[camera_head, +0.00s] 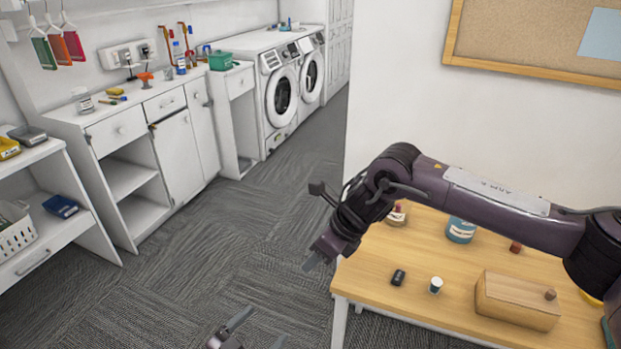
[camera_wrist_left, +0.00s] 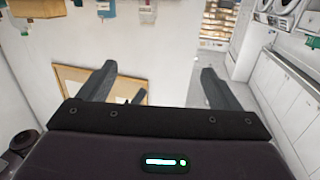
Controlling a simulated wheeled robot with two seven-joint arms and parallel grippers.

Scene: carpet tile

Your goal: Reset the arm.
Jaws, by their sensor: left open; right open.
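My left gripper (camera_head: 267,323) shows at the bottom edge of the head view, over the carpet, with its two fingers apart and nothing between them. In the left wrist view its fingers (camera_wrist_left: 157,80) are spread wide and empty. My right arm comes in from the right across the wooden table. My right gripper (camera_head: 309,227) hangs off the table's left side, above the carpet, with its fingers apart and empty. Most of my left arm is out of the head view.
The wooden table (camera_head: 390,258) holds a wooden box (camera_head: 518,300), a blue-labelled jar (camera_head: 460,230), a small cup (camera_head: 436,285) and a dark small item (camera_head: 398,277). White cabinets (camera_head: 180,150) and washing machines (camera_head: 281,95) line the back. The carpet (camera_head: 200,265) between is clear.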

